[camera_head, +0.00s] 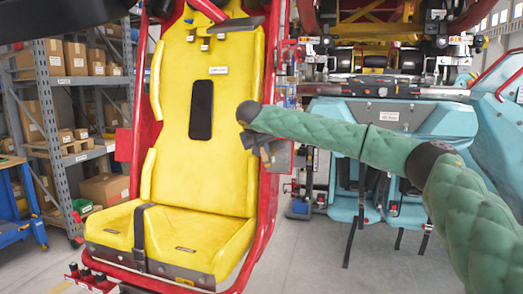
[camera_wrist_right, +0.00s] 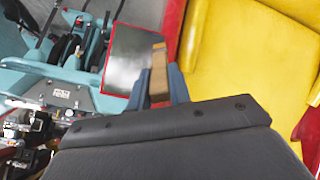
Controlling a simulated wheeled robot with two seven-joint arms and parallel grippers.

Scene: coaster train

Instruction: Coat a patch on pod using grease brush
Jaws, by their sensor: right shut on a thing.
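The pod is a yellow seat (camera_head: 225,90) in a red frame, with a dark pad on its backrest and a strap over its cushion. A grey square panel with a thin red outline (camera_wrist_right: 133,52) shows beside the pod's red edge in the right wrist view. In the head view a grey panel (camera_head: 283,158) shows at the seat's right side. My right gripper (camera_head: 265,156) is shut on the grease brush (camera_wrist_right: 158,72), a narrow brown piece between its fingers. The brush end overlaps the panel's right edge in the wrist view; I cannot tell if it touches. My left gripper is not in view.
Teal seats (camera_head: 392,135) with hanging straps stand to the right, behind my right arm. A rack (camera_head: 60,120) with cardboard boxes and a blue bench (camera_head: 15,205) stand at the left.

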